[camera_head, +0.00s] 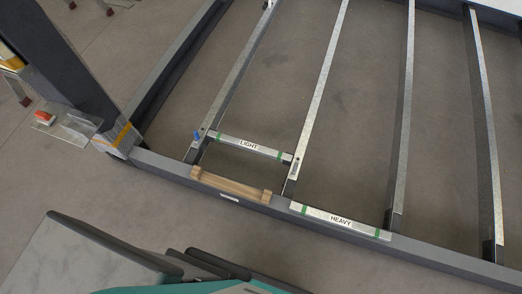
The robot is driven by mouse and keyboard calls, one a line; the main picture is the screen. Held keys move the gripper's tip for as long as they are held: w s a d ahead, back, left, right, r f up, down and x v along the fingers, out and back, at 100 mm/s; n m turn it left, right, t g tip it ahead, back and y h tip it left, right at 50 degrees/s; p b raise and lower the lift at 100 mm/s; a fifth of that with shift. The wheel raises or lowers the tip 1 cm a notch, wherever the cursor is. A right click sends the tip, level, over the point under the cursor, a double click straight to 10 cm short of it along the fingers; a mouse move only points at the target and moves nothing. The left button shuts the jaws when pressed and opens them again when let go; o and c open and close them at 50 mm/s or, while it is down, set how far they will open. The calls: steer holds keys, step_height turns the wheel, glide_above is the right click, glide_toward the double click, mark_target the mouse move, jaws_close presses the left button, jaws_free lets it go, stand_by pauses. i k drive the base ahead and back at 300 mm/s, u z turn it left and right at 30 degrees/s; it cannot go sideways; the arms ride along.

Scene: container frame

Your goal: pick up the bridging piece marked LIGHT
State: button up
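The bridging piece marked LIGHT (226,139) is a slim silver bar with a white label and green bands near its ends. It spans between two metal joists, a little behind the front rail of the frame. A similar bar marked HEAVY (312,212) lies along the front rail to the right, also with green bands. My gripper is not in view. Parts of my own body show along the bottom edge, apart from both bars.
A wooden block with raised ends (230,186) sits on the front rail (165,164), just in front of the LIGHT bar. Several long joists (322,85) run back across the frame. A small blue item (197,135) is on the left joist. A dark post (62,62) stands at left.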

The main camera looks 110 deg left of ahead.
mark_target(276, 155)
steer(key=u, duration=0.3)
steer(key=i, duration=0.4)
steer(key=u, duration=0.55)
steer(key=k, duration=0.2)
steer(key=u, duration=2.35)
steer(key=k, duration=0.25)
steer(key=u, duration=1.65)
